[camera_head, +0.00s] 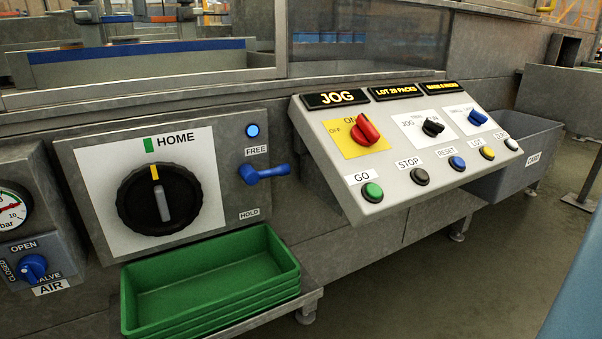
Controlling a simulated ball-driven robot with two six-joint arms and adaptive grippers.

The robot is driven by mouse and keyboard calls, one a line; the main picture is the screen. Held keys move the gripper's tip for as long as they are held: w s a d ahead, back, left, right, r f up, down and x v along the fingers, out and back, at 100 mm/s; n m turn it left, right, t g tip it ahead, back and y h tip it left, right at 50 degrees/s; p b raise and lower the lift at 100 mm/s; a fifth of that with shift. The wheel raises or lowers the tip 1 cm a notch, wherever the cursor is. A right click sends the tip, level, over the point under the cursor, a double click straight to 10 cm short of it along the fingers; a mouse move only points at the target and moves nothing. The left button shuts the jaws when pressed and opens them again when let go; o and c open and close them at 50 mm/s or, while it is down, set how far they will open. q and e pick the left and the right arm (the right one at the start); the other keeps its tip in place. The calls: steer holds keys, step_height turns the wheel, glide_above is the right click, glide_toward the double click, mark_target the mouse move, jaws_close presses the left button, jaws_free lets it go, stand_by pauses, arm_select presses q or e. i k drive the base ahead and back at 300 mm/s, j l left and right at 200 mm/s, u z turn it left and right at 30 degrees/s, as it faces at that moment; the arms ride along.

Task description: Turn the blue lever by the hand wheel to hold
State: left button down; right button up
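The blue lever (266,173) sits on the grey panel just right of the hand wheel. Its handle points to the right, roughly level. The FREE label (256,151) is above it and the HOLD label (249,214) is below it. A round blue light (252,131) shows above the FREE label. The black hand wheel (158,199) has a yellow mark at its top, close under the green mark beside HOME (175,139). Neither of my grippers shows in the head view.
Stacked green trays (210,283) stand on a shelf below the hand wheel. A sloped control console (403,150) with buttons and switches juts out to the right of the lever. An air valve (34,268) and gauge are at the far left. Open floor lies at the lower right.

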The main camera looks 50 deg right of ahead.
mark_target(251, 176)
steer(key=z, duration=1.4)
